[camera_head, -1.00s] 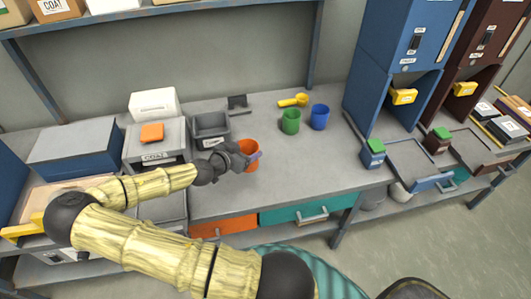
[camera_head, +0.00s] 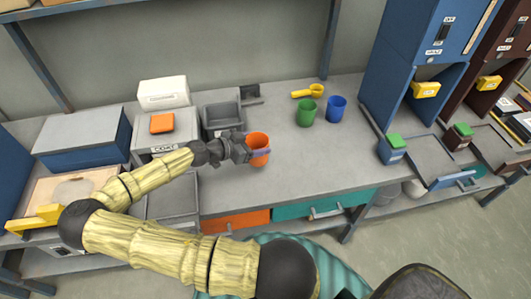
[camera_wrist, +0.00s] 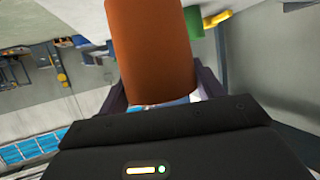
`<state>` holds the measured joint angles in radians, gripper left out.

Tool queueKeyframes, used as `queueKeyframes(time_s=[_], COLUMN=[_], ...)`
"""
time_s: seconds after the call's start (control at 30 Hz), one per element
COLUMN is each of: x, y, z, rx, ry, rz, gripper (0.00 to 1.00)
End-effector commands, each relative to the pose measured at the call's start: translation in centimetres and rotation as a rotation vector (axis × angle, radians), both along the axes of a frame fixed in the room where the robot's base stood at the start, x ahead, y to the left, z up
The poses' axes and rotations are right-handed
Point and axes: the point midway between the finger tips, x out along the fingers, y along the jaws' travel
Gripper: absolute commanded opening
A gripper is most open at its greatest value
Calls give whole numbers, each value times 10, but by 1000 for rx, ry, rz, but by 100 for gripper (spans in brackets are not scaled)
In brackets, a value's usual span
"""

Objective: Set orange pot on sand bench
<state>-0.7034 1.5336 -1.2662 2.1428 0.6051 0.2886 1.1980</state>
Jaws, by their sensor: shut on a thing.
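The orange pot (camera_head: 259,143) is over the grey worktop, right of the grey bin, and looks upright. My gripper (camera_head: 260,153) is shut on it from the left, with fingers on either side. In the wrist view the pot (camera_wrist: 152,50) fills the upper middle between the fingers of my gripper (camera_wrist: 160,92). Whether its base touches the worktop is hard to tell. At the far left, a tan-topped unit (camera_head: 38,192) has a greyish patch on top and a yellow front bar; no readable label shows whether it is the sand bench.
A green cup (camera_head: 306,114) and blue cup (camera_head: 337,109) stand right of the pot, near a yellow scoop (camera_head: 306,91). A grey bin (camera_head: 222,119) and a box with an orange block (camera_head: 162,123) stand left. The worktop (camera_head: 300,160) front right is clear.

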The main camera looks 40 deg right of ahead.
Motion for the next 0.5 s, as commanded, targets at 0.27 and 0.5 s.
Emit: queueKeyframes(time_s=[0.27, 0.5], x=[0, 2], y=[0, 2], z=[-30, -31], rx=[-1, -1], ry=[0, 0], rz=[1, 6], gripper=[38, 38])
